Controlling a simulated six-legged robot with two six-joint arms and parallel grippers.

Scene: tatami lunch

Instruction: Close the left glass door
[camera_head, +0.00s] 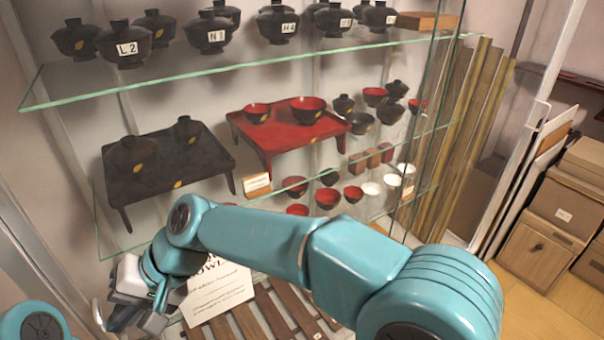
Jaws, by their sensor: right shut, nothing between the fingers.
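The glass display cabinet stands open in front of me, with its shelves in plain view. A pale frame edge (28,235) runs down the left side and may belong to the left glass door; I cannot make out its pane clearly. My right arm reaches across the front from the lower right. My right gripper (137,318) is at the lower left, shut and empty, close to this frame edge. I cannot tell whether it touches it. Only a rounded teal joint of my left arm shows at the bottom left corner; its gripper is out of view.
The glass shelf (260,72) carries several dark lidded bowls. Below are a black tray table (160,165), a red tray table (285,130) and small bowls. A white printed sign (220,292) stands near my right gripper. Wooden boxes (570,200) are stacked at the right.

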